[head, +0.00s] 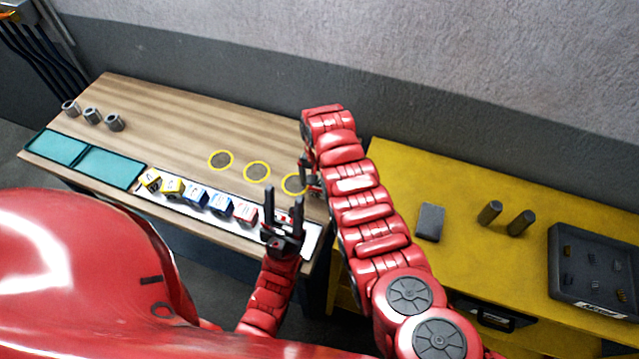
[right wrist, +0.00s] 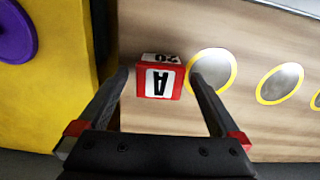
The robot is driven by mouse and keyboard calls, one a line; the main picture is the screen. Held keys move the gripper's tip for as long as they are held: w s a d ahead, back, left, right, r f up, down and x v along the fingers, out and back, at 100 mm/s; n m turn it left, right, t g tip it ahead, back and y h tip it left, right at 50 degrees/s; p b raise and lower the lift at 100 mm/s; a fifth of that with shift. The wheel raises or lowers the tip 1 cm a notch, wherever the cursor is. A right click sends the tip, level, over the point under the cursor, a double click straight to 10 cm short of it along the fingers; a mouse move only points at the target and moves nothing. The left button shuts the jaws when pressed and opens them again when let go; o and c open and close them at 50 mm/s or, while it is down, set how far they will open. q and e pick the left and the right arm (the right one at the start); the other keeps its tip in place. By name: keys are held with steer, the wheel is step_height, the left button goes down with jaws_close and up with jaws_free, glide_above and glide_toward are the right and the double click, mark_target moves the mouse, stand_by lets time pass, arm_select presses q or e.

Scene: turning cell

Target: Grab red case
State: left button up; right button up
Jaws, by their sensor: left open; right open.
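In the head view my right gripper (head: 311,180) hangs over the bench's right end, and that case is hidden or hard to make out there. Another red-and-white case (head: 245,211) sits in the row on the white strip. My left gripper (head: 284,205) is open and empty, its fingers pointing up over the strip's right part.
Yellow cases (head: 172,187) and blue cases (head: 208,200) share the strip (head: 312,240). Yellow-ringed discs (head: 257,172) mark the bench beside the red case. Teal trays (head: 108,167) and metal parts (head: 92,115) stand left. A yellow table (head: 400,165) adjoins right, with a purple disc (right wrist: 14,35).

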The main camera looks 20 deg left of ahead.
steer(key=shift+f, duration=0.65)
steer(key=c, duration=1.6)
